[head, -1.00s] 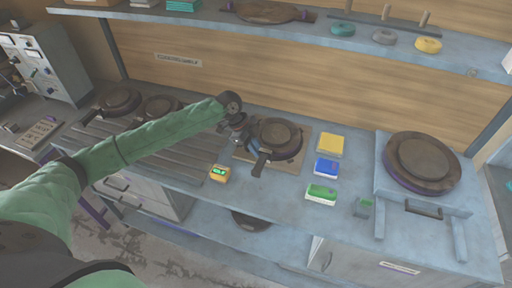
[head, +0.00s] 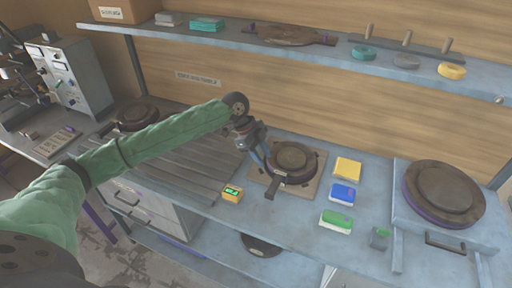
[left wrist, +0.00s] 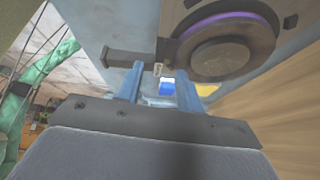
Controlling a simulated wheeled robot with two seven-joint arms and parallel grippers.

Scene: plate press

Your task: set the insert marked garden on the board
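A dark round insert (head: 292,158) with a straight handle lies on the tan square board (head: 309,179). My left gripper (head: 264,165) is just left of this insert, near its handle. In the left wrist view my gripper (left wrist: 160,70) has its two blue fingers apart, with nothing clearly held between them. A dark round insert with a purple ring (left wrist: 222,45) shows beyond the fingertips, its handle running left. Another dark round insert (head: 138,115) lies at the left on the slatted rack, partly behind my arm. No garden marking is readable. My right gripper is not in view.
A small yellow device with a green display (head: 232,193) stands before the board. A large round plate press (head: 443,193) stands far right. A shelf (head: 230,38) runs above the bench.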

